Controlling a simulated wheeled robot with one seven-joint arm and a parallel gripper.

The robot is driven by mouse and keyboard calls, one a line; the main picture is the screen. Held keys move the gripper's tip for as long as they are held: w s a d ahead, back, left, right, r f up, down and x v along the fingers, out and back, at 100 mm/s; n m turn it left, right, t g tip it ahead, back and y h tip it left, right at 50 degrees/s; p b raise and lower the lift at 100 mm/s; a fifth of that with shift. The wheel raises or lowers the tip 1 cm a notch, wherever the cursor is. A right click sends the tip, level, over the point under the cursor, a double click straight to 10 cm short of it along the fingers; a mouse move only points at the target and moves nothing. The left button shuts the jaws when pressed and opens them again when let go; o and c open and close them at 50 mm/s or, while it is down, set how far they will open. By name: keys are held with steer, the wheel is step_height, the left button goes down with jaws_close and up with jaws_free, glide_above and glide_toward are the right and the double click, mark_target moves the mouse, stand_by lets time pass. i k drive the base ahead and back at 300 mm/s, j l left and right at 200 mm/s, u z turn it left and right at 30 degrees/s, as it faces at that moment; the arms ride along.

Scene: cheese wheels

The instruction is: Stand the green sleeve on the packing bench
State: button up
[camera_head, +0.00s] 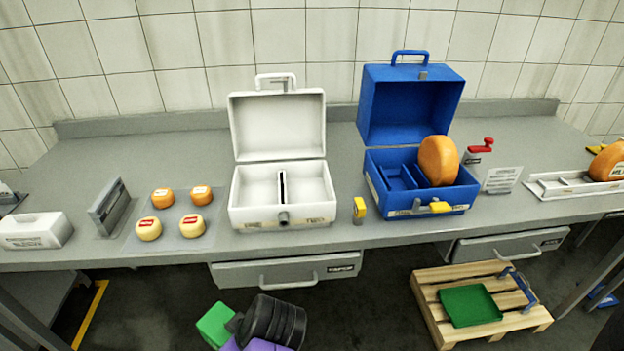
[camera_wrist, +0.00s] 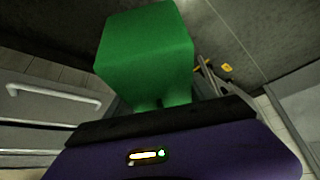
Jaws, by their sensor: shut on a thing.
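The green sleeve (camera_head: 215,325) is a plain green block-like piece, held low in front of the bench at the bottom of the head view. It also shows large and close in the wrist view (camera_wrist: 147,52). My gripper (camera_head: 234,323) is shut on it; the fingers are mostly hidden by the sleeve and the wrist body. The sleeve looks tilted in the head view and touches nothing but the gripper. The grey packing bench (camera_head: 340,190) runs across the head view, behind and above the sleeve.
On the bench stand an open white case (camera_head: 279,212), an open blue case (camera_head: 420,215) holding an orange wheel (camera_head: 438,160), and several small cheeses (camera_head: 192,225). A drawer (camera_head: 285,272) sits under the front edge. A pallet (camera_head: 430,290) with a green tray (camera_head: 470,305) lies at lower right.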

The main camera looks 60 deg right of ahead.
mark_target(70, 204)
steer(key=i+j, duration=0.6)
steer(key=j, duration=0.15)
steer(key=i+j, duration=0.65)
